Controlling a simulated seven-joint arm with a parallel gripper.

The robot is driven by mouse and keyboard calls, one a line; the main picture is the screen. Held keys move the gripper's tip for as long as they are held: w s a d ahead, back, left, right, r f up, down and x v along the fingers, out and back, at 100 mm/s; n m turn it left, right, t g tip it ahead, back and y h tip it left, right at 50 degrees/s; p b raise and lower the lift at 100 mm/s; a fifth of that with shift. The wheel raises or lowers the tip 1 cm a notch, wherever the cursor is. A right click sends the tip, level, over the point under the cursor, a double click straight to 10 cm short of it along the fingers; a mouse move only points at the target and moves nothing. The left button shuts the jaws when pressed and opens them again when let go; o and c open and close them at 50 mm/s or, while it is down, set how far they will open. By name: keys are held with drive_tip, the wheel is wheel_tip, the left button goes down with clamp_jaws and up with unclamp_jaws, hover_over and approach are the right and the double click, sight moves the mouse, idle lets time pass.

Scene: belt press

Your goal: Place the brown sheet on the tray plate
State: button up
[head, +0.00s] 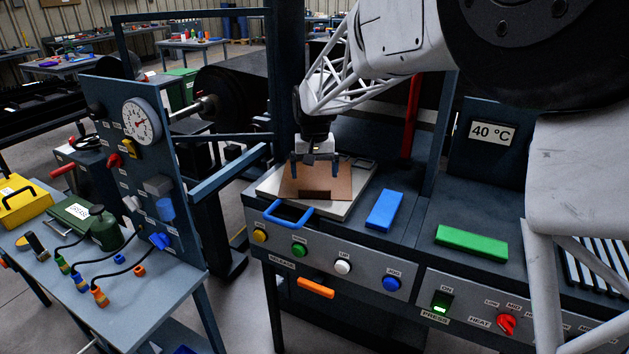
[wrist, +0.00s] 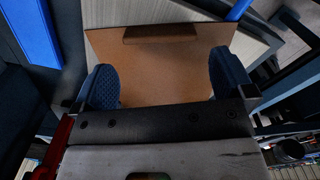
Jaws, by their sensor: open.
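The brown sheet (head: 333,181) lies flat on the light grey tray plate (head: 352,204) on the press bench, with a darker raised block at its near edge. The plate has a blue loop handle (head: 288,213) at its front left. My gripper (head: 315,170) is just above the far part of the sheet, pointing down, with its fingers apart. In the wrist view the sheet (wrist: 165,75) shows between and beyond the two blue fingertips (wrist: 162,88). Whether the fingertips touch the sheet cannot be told. The plate (wrist: 255,48) shows beyond the sheet's edge.
A blue bar (head: 384,210) and a green bar (head: 471,242) lie on the bench to the right. A control panel with buttons (head: 343,267) runs along the front. A gauge panel (head: 141,121) stands left, and a dark upright post (head: 437,140) stands right of the plate.

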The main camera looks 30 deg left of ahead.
drive_tip(key=shift+r, duration=1.05)
drive_tip(key=shift+d+r, duration=0.1)
drive_tip(key=shift+d, duration=0.1)
drive_tip(key=s+d+r+m+t, duration=0.1)
drive_tip(key=s+d+r, duration=0.3)
drive_tip(key=d, duration=1.1)
drive_tip(key=s+d+r+m, duration=0.2)
drive_tip(key=s+d+r, duration=0.2)
drive_tip(key=d, duration=1.2)
drive_tip(key=s+d+f+m, duration=0.1)
drive_tip(key=s+d+f, duration=0.2)
drive_tip(key=s+d, duration=0.8)
drive_tip(key=s+d+f+m+t, duration=0.1)
drive_tip(key=s+d+f+m, duration=0.1)
drive_tip(key=s+d, duration=0.9)
drive_tip(key=s+f, duration=0.1)
drive_tip(key=s, duration=0.2)
drive_tip(key=shift+d+t, duration=0.3)
